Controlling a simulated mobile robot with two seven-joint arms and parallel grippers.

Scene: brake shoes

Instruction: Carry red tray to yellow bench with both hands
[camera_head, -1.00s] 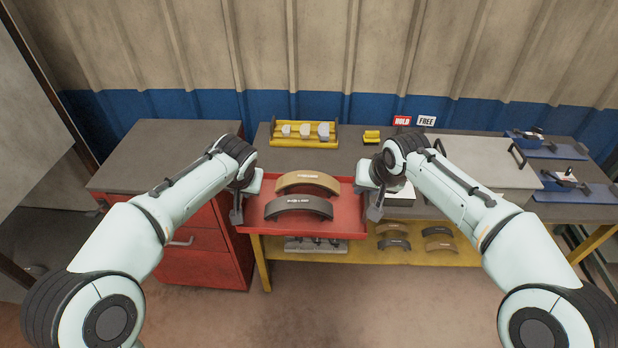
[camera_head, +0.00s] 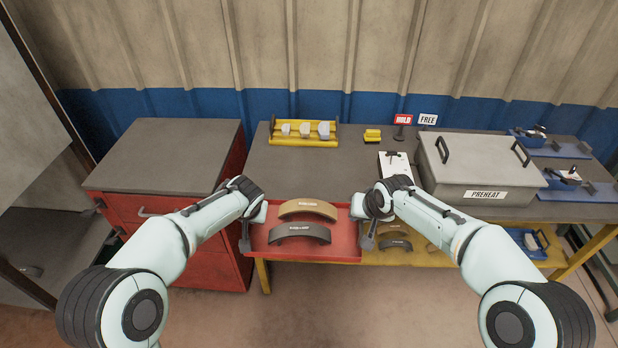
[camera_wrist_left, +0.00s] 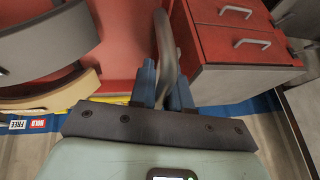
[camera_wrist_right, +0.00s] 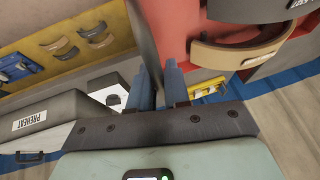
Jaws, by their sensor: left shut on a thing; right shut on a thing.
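The red tray (camera_head: 346,238) hangs level in front of the yellow bench (camera_head: 315,172), which has a grey top and yellow frame. It carries a tan brake shoe (camera_head: 308,207) and a dark brake shoe (camera_head: 300,231). My left gripper (camera_head: 247,232) is shut on the tray's left handle; the left wrist view shows the handle between the fingers (camera_wrist_left: 165,85). My right gripper (camera_head: 369,232) is shut on the right side of the tray; its fingers (camera_wrist_right: 160,85) also show in the right wrist view. The tray hides part of the bench's front and lower shelf.
A red drawer cabinet (camera_head: 165,160) stands left of the bench. The bench's middle top is clear.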

